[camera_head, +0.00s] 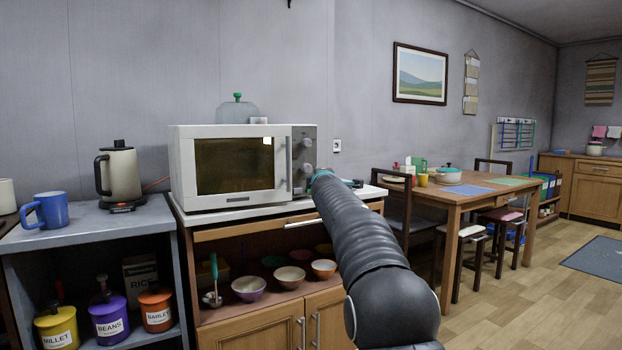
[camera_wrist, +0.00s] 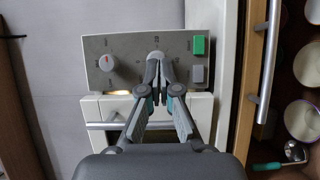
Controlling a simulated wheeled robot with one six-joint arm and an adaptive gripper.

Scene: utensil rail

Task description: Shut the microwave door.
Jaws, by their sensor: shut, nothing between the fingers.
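The white microwave (camera_head: 185,165) stands on the counter, its dark-windowed door (camera_head: 235,165) facing me. In the head view the door looks shut or nearly so. In the wrist view, warm light shows at the seam between the grey control panel (camera_wrist: 130,45) and the door (camera_wrist: 88,108); I cannot tell whether the door is flush. The door handle (camera_head: 289,160) also shows in the wrist view (camera_wrist: 103,126). My gripper (camera_wrist: 158,66) is shut and empty, its fingertips in front of the panel, covering a knob. I cannot tell if they touch it. In the head view my arm hides the fingertips.
The counter edge (camera_head: 215,222) runs below the microwave, with open shelves of bowls (camera_head: 250,288) beneath. A kettle (camera_head: 118,172) and blue mug (camera_head: 48,210) stand left. A glass-like dome (camera_head: 237,110) sits behind or on the microwave. The dining table (camera_head: 452,197) and chairs are right.

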